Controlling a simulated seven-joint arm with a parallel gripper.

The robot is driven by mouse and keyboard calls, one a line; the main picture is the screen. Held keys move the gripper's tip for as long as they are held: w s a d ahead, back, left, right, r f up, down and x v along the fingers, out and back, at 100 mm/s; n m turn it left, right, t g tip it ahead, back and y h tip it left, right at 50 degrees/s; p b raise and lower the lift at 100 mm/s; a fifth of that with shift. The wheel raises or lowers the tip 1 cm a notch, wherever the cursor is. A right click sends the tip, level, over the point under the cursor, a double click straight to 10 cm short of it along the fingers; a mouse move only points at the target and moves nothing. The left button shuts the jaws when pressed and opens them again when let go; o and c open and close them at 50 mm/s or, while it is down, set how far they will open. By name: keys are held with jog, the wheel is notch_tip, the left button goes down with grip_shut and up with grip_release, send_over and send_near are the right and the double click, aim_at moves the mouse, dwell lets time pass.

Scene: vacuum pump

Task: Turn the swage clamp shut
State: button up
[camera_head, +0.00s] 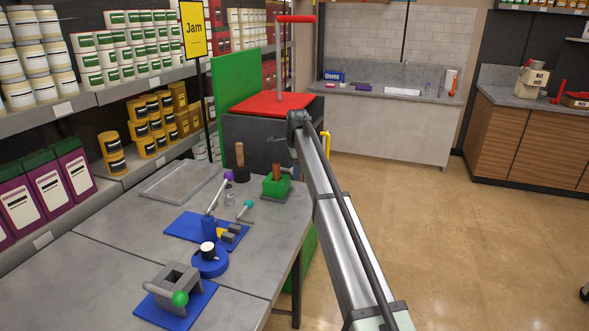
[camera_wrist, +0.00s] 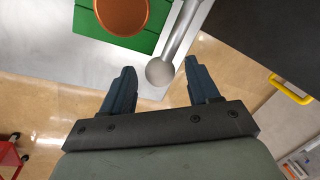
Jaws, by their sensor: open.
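The swage clamp is a green block (camera_head: 276,186) with a copper tube standing in it, at the far right of the grey bench. In the wrist view the green block (camera_wrist: 95,22) and the round copper tube end (camera_wrist: 122,12) show at the top. A silver lever (camera_wrist: 180,35) beside the block ends in a ball (camera_wrist: 160,72). My gripper (camera_wrist: 160,66) is open, and the ball appears between its fingertips with a gap on both sides. Whether it is at fingertip depth I cannot tell. In the head view my fingers cannot be made out.
Left of the clamp stand a black holder with a wooden handle (camera_head: 240,160) and a purple-knobbed lever (camera_head: 227,178). A blue mat (camera_head: 185,226) and a grey clamp with a green ball (camera_head: 179,298) lie nearer. A dark cabinet with a red top (camera_head: 273,104) stands behind the bench.

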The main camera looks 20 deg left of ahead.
jog(key=shift+f, duration=0.15)
grip_shut()
dwell(0.6)
